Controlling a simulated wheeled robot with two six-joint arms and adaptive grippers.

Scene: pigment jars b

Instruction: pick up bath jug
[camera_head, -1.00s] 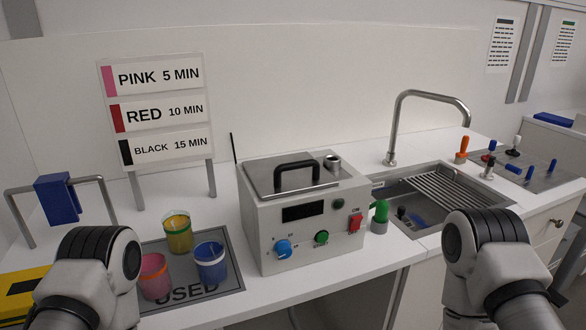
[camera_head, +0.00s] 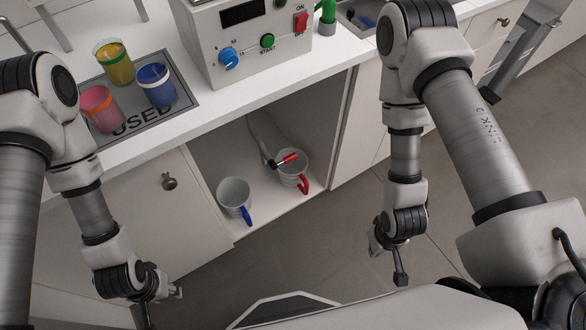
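Two white jugs stand in the open cabinet below the counter. One jug (camera_head: 233,191) has a blue handle and is nearer the front left. The other jug (camera_head: 291,163) has a red handle and is farther right. I cannot tell which is the bath jug. My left gripper (camera_head: 162,300) hangs low in front of the cabinet doors, left of both jugs. Its fingers look apart, with nothing between them. My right gripper (camera_head: 388,262) hangs over the floor, right of the jugs. Its fingers look apart and hold nothing visible. Neither gripper touches a jug.
A red-handled tool or valve (camera_head: 284,160) on a grey hose shows at the red-handled jug. Pink (camera_head: 102,110), yellow (camera_head: 114,64) and blue (camera_head: 156,86) jars stand on the grey mat (camera_head: 184,102). The control box (camera_head: 200,50) stands on the counter. The floor (camera_head: 320,250) is clear.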

